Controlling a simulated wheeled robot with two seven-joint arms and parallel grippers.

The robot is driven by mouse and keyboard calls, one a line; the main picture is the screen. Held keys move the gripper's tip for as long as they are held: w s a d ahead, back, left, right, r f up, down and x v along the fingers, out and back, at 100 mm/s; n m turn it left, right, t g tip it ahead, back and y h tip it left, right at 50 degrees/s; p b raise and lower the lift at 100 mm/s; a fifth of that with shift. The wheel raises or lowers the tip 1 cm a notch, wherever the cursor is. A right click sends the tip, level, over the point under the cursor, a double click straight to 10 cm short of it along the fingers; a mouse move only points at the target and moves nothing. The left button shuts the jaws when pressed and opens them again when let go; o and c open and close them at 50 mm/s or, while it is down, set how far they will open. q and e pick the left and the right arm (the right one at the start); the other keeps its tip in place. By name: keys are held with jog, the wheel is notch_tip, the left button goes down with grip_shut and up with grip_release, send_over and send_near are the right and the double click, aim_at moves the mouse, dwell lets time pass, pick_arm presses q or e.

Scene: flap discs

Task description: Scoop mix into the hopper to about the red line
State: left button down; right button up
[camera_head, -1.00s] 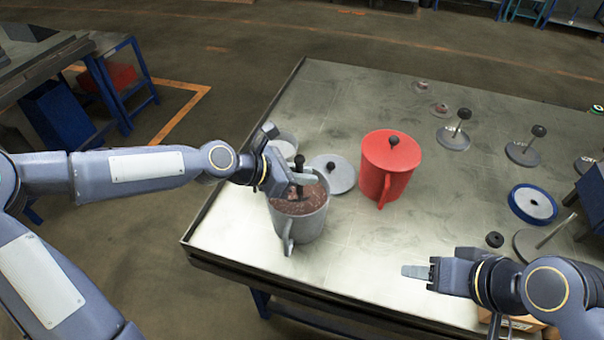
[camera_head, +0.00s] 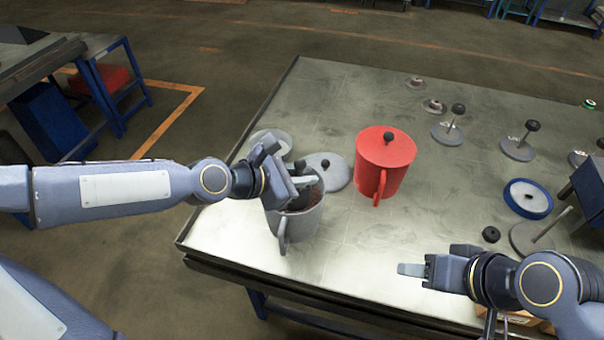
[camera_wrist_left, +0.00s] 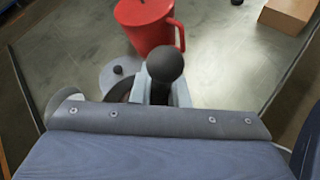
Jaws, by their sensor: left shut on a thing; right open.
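A grey pot (camera_head: 304,222) with a side handle stands near the table's left front edge, with brown mix (camera_head: 301,203) inside. My left gripper (camera_head: 318,184) is over the pot's mouth and hides much of it. It is shut on a black-knobbed handle (camera_wrist_left: 165,64), seen between its fingers in the left wrist view; I take it to be the scoop's. The scoop's lower end is hidden. My right gripper (camera_head: 412,270) is open and empty above the table's front. I cannot make out a hopper or a red line.
A grey lid (camera_head: 333,172) lies behind the pot, beside a pale round vessel (camera_head: 272,142). A red lidded canister (camera_head: 383,165) stands right of them. Several discs on stands and a blue-rimmed disc (camera_head: 528,198) are at the right.

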aim_at(300, 160)
pick_arm(q)
jog(key=shift+m+t, duration=0.3)
jog(key=r+p, duration=0.1)
jog(key=r, duration=0.1)
jog(key=s+r+p, duration=0.1)
jog(key=r+p, duration=0.1)
jog(key=r, duration=0.1)
jog(key=shift+s+d+r, duration=0.1)
jog(key=shift+d+r, duration=0.05)
jog(key=shift+r, duration=0.05)
jog(key=shift+s+d+r+m+t+b, duration=0.2)
jog(key=shift+s+m+t, duration=0.15)
jog(key=shift+s, duration=0.25)
jog(key=shift+s+d+r+m+t+b, duration=0.1)
jog(key=shift+s+r+m+t+b, duration=0.2)
jog(key=shift+s, duration=0.35)
jog(key=shift+s+d+r+m+t+b, duration=0.15)
jog(key=shift+s+m+t, duration=0.25)
jog(key=shift+s, duration=0.2)
jog(key=c, duration=1.9)
grip_release()
grip_shut()
